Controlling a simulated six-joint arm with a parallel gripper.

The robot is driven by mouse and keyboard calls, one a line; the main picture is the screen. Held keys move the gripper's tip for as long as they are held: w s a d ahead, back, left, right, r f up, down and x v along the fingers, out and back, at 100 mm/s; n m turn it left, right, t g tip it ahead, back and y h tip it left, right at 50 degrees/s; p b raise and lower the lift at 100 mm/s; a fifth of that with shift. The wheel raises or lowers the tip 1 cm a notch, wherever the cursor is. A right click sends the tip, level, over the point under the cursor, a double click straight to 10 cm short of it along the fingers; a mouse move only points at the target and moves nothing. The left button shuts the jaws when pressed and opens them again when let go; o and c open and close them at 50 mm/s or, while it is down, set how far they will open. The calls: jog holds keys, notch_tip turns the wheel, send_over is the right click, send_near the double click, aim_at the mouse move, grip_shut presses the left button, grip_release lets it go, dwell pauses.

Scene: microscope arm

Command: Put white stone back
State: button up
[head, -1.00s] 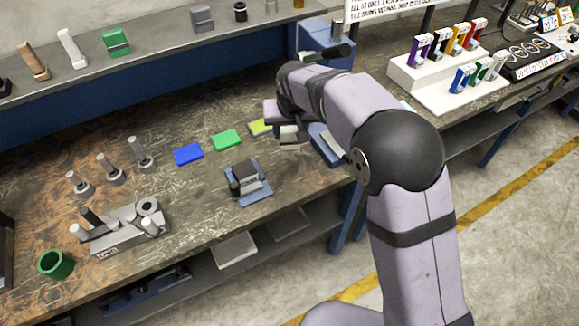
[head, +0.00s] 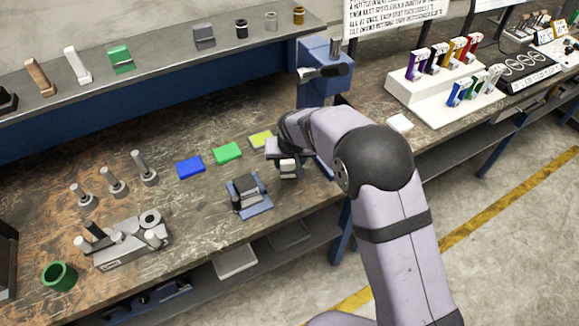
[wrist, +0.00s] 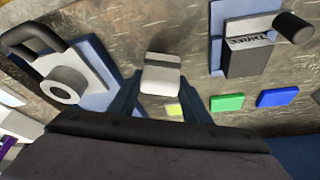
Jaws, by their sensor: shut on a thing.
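My gripper (wrist: 161,98) is shut on a small pale block (wrist: 161,75) with a grey upper part, a dark line and a whiter lower part. The block (head: 288,168) also shows in the head view, just below my gripper, over the bench. A flat white slab (head: 399,122) lies on the right bench, apart from my gripper. I cannot tell for certain which of these two is the white stone. Flat yellow (head: 261,138), green (head: 228,152) and blue (head: 190,166) slabs lie in a row on the main bench, left of my gripper.
A blue-based fixture (head: 248,192) stands left of the held block. A blue vise-like device (head: 325,70) stands behind my arm. A white stand (head: 440,85) with coloured pieces is on the right bench. A metal holder (head: 130,240) and green cup (head: 59,275) are at the left.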

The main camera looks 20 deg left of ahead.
aim_at(289, 168)
jog(key=shift+f+p, duration=0.4)
jog(key=shift+f, duration=1.1)
jog(key=shift+f, duration=0.2)
jog(key=o, duration=1)
jog(key=shift+r, duration=0.15)
jog(key=shift+r, duration=0.1)
jog(key=b+v, duration=0.3)
jog(key=v, duration=0.9)
jog(key=shift+d, duration=0.1)
